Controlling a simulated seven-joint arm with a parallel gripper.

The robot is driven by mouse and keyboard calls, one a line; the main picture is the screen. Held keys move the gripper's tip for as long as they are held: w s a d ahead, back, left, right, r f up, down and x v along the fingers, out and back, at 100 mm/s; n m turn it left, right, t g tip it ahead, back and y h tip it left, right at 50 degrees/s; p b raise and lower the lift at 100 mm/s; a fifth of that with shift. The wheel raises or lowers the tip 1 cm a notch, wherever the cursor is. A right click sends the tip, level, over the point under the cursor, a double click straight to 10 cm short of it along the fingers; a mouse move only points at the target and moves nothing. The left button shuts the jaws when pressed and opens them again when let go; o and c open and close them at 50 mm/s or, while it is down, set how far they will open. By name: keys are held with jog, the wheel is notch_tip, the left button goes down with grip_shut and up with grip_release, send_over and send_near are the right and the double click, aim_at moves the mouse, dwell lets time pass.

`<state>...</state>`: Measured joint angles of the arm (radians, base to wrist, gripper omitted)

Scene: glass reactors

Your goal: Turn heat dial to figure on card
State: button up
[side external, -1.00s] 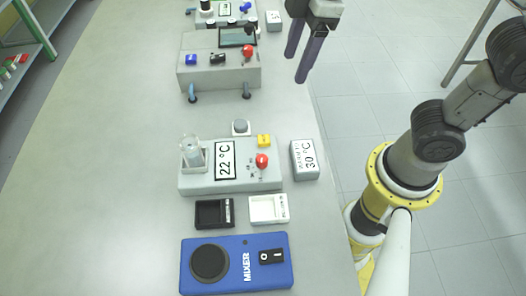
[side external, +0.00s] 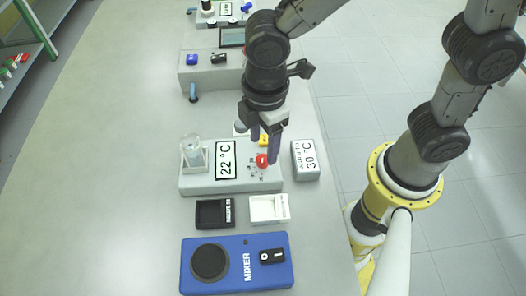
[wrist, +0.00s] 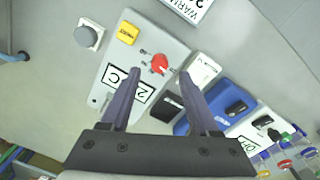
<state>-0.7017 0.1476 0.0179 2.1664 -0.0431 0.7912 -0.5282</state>
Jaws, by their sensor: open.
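The heat dial is a red knob (side external: 262,160) on the grey heater box (side external: 200,186), next to a yellow button (side external: 264,141); the knob also shows in the wrist view (wrist: 160,64). The box's display (side external: 225,160) reads 22 °C. The card (side external: 306,160) stands to the right of the box and reads 30 °C. My gripper (side external: 264,150) is open and empty, pointing down over the knob's end of the box. In the wrist view the knob lies beyond and between the open fingertips (wrist: 158,82). I cannot tell whether a finger touches it.
A glass vessel (side external: 192,150) stands on the heater box's left end. A black tray (side external: 214,213), a white tray (side external: 269,208) and the blue mixer (side external: 225,282) lie nearer the camera. Another grey device (side external: 205,75) stands behind. The table's left side is clear.

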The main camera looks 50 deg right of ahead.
aim_at(263, 158)
jog(key=shift+f, duration=2.2)
jog(key=shift+w, duration=0.1)
grip_shut()
